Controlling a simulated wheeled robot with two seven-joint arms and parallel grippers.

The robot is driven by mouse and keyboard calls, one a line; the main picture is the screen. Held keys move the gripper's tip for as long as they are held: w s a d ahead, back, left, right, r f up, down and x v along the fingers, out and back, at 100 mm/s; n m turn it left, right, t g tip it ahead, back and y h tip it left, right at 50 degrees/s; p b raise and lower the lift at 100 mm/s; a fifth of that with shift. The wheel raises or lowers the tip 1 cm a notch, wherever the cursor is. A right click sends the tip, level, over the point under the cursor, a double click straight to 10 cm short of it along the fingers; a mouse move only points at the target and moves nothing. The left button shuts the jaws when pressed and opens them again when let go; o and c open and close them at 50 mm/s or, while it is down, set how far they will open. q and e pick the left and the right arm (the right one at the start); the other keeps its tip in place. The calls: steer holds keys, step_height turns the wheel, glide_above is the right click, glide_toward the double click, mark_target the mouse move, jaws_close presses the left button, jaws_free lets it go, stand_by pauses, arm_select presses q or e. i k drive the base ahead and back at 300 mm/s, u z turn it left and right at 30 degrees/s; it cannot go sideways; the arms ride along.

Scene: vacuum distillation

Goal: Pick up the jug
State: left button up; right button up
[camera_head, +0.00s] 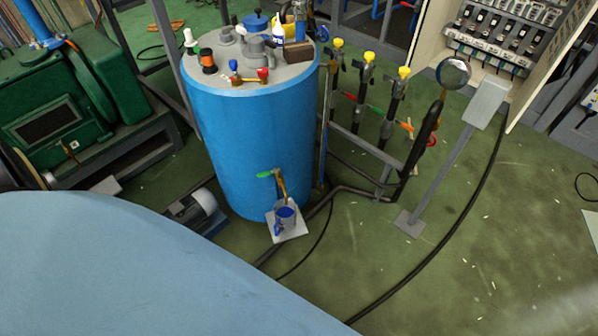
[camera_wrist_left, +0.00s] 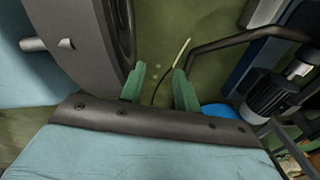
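The jug (camera_head: 286,217) is a small grey vessel with blue on its rim and side. In the head view it stands upright on a light square plate (camera_head: 290,232) at the foot of the blue tank (camera_head: 250,140), below a tap with a green handle (camera_head: 265,174). My left gripper (camera_wrist_left: 160,85) shows only in the left wrist view, with its two green fingers apart and nothing between them. The jug is not recognizable in that view. My right gripper is in neither view.
A small motor (camera_head: 203,205) sits left of the tank, by a green machine (camera_head: 80,90). A grey stand (camera_head: 450,160) and pipes with yellow-topped valves (camera_head: 366,85) are to the right. Dark cables cross the floor. Green floor (camera_head: 350,250) is open in front of the jug.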

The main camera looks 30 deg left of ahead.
mark_target(285, 216)
steer(key=i, duration=0.5)
steer(key=u, duration=2.5)
